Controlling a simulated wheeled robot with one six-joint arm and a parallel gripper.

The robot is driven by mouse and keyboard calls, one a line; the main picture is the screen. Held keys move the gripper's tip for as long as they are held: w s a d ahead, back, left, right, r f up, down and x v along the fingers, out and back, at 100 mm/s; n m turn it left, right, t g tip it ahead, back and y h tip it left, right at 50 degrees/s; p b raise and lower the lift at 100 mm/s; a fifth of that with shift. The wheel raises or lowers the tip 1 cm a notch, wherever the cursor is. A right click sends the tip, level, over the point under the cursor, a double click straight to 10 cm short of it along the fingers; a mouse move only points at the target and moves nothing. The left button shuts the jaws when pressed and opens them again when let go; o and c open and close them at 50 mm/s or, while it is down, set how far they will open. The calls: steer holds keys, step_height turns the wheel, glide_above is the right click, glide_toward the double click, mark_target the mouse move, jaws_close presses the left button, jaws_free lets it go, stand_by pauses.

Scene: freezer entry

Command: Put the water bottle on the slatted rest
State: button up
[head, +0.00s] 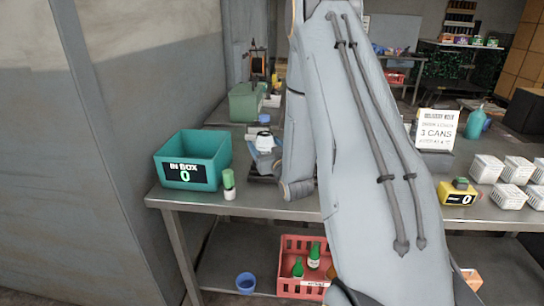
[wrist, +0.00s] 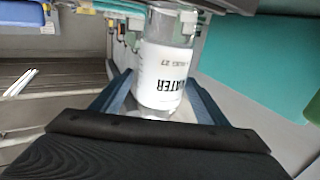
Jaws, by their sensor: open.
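The water bottle (wrist: 162,75) is clear with a white label reading WATER, upside down in the wrist view. It stands between the two blue-grey fingers of my gripper (wrist: 160,98), which is open around it; whether either finger touches it I cannot tell.
A teal IN BOX (head: 192,178) and a green-capped bottle (head: 229,186) stand left on the metal table. A green bin (head: 246,103) is behind. A yellow counter (head: 457,194) and white baskets (head: 488,168) are right. A red crate (head: 290,245) with bottles sits below.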

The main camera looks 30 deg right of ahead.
mark_target(266, 151)
steer(key=s, duration=0.2)
steer(key=s+b, duration=0.1)
steer(key=s, duration=0.2)
steer(key=s+a+b, duration=0.1)
steer(key=s, duration=0.2)
steer(key=shift+s, duration=0.1)
steer(key=shift+a+f+g+b, duration=0.2)
steer(key=shift+a+g+b, duration=0.1)
steer(key=shift+a+g, duration=0.1)
steer(key=a+f+g, duration=0.2)
steer(key=a, duration=0.1)
steer(key=a+f+g, duration=0.1)
steer(key=shift+s+a+n+g+y, duration=0.2)
steer(key=shift+s+n+g+y, duration=0.1)
steer(key=shift+s+g+y, duration=0.1)
steer(key=s+a+g, duration=0.1)
steer(key=s+a+f+g, duration=0.1)
steer(key=s+a+g, duration=0.1)
steer(key=shift+s+a+f, duration=0.1)
steer(key=shift+f, duration=0.25)
steer(key=s+a+g, duration=0.4)
steer(key=s, duration=0.6)
steer(key=s+a+g+y, duration=0.1)
steer(key=s+a+g, duration=0.4)
steer(key=s, duration=0.4)
steer(key=shift+s+a+r+n, duration=0.2)
steer(key=shift+s+r+n, duration=0.15)
steer(key=shift+s+n, duration=0.05)
